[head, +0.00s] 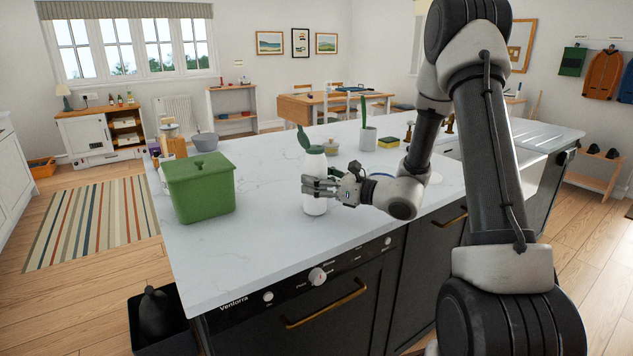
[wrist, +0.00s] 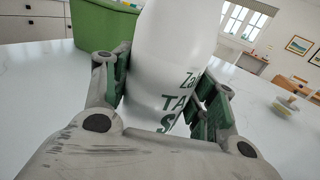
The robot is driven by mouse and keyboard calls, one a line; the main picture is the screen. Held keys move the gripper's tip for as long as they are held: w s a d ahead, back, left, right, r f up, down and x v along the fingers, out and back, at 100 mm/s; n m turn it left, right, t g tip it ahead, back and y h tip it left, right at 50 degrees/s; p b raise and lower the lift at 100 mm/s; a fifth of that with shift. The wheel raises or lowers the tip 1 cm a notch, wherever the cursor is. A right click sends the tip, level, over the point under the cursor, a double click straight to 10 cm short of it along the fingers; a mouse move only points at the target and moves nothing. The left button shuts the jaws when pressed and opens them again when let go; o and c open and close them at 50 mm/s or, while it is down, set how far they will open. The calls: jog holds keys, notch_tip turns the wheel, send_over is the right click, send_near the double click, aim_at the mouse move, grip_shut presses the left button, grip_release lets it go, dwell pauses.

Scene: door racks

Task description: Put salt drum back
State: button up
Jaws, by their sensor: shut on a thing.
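The salt drum (head: 315,205) is a white bottle-like container with a green top, upright on or just above the white worktop near its front edge. I cannot tell whether its base touches the worktop. My gripper (head: 320,187) is shut around its middle from the right. In the wrist view the white drum (wrist: 172,60) with green lettering stands between the two fingers of my gripper (wrist: 160,92). The drum's top and base are outside that view.
A green lidded bin (head: 198,190) stands left of the drum on the worktop (head: 255,245). The worktop front is clear.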

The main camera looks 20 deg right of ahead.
jog(key=shift+f, duration=0.1)
jog(key=o, duration=1.4)
